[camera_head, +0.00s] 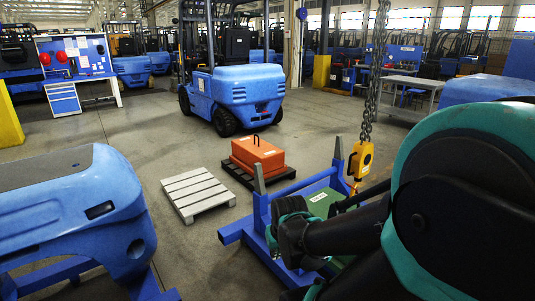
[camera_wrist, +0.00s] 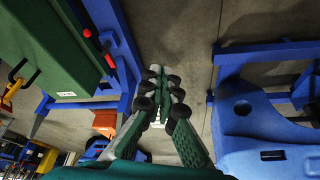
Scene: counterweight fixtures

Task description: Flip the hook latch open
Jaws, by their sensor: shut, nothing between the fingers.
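A yellow hook block (camera_head: 361,158) hangs on a chain in the head view, with its hook just above the green counterweight (camera_head: 322,202). The hook's latch is too small to make out. In the wrist view a yellow part (camera_wrist: 14,88) shows at the left edge beside the green counterweight (camera_wrist: 50,50); a dark bar with red ends (camera_wrist: 108,58) lies along its side. My gripper (camera_wrist: 157,72) is shut and empty, over bare floor to the right of the counterweight's blue stand. In the head view my gripper (camera_head: 288,218) is partly hidden by my arm, in front of the stand.
The blue stand (camera_head: 260,212) has upright posts close to my gripper. A blue counterweight (camera_head: 75,205) stands at the left; it also shows in the wrist view (camera_wrist: 245,120). An orange block (camera_head: 257,153), a grey pallet (camera_head: 197,190) and a forklift (camera_head: 232,90) are behind.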

